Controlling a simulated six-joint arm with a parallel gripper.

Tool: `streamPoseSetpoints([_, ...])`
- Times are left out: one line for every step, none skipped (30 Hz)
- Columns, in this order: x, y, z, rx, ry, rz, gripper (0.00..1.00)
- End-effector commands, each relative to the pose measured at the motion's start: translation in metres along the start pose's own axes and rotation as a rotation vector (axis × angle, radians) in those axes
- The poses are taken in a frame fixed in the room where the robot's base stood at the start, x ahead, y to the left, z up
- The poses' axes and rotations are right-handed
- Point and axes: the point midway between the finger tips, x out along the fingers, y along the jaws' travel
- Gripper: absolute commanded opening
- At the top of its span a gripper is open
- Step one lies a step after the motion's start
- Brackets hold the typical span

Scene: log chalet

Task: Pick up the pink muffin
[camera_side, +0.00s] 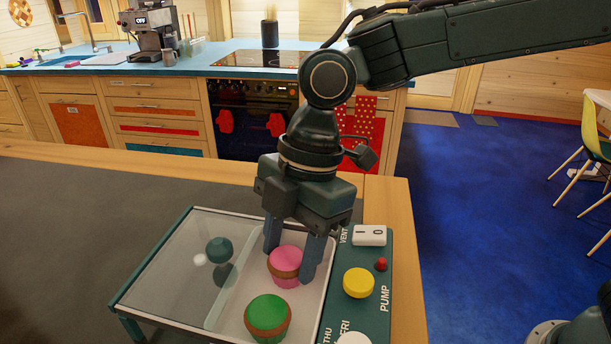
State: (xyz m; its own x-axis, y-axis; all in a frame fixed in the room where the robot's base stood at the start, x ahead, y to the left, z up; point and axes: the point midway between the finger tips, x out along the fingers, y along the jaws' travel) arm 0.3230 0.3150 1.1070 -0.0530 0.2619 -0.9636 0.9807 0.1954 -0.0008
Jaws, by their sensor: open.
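The pink muffin (285,262), with a pink top and a brown band over a pink cup, stands upright on a white tray (232,317). My gripper (291,262) points down over it, with one blue-grey finger on the left of the muffin and one on its right. The fingers are apart and reach down to about the level of its top. I cannot tell whether either finger touches it. The right finger hides a little of the muffin's right side.
A green muffin (267,316) stands close in front. A glass lid with a dark round knob (219,250) covers the tray's left part. At right, a green panel (379,325) carries a yellow button (358,283), a red knob (381,264) and a white switch (369,235).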

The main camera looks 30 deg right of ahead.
Motion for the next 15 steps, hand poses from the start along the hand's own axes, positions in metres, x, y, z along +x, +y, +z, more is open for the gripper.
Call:
streamPoseSetpoints([0.0046, -0.0005, -0.0002, 0.000, 0.000, -0.001, 0.48])
streamPoseSetpoints([0.0062, -0.0004, -0.0003, -0.001, 0.000, 0.000, 0.48])
streamPoseSetpoints([0.0078, -0.0003, -0.0003, -0.001, 0.000, 0.000, 0.48])
streamPoseSetpoints([0.0086, -0.0003, -0.0002, -0.001, 0.000, 0.000, 0.48])
streamPoseSetpoints([0.0091, -0.0002, -0.0002, -0.001, 0.000, 0.000, 0.48])
streamPoseSetpoints([0.0094, -0.0001, -0.0001, 0.000, 0.000, 0.001, 0.48])
streamPoseSetpoints([0.0094, -0.0001, -0.0001, 0.000, 0.000, 0.001, 0.48])
streamPoseSetpoints([0.0093, -0.0001, -0.0001, 0.000, 0.000, 0.001, 0.48])
streamPoseSetpoints([0.0092, 0.0000, -0.0001, 0.000, 0.000, 0.001, 0.48])
streamPoseSetpoints([0.0092, 0.0000, -0.0001, 0.000, 0.000, 0.001, 0.48])
streamPoseSetpoints([0.0092, 0.0000, 0.0000, 0.000, 0.000, 0.001, 0.48])
streamPoseSetpoints([0.0091, 0.0000, 0.0000, 0.000, 0.000, 0.001, 0.48])
streamPoseSetpoints([0.0091, 0.0000, 0.0000, 0.000, 0.000, 0.001, 0.48])
streamPoseSetpoints([0.0091, 0.0000, 0.0000, 0.000, 0.000, 0.001, 0.48])
streamPoseSetpoints([0.0091, 0.0000, 0.0000, 0.000, 0.000, 0.001, 0.48])
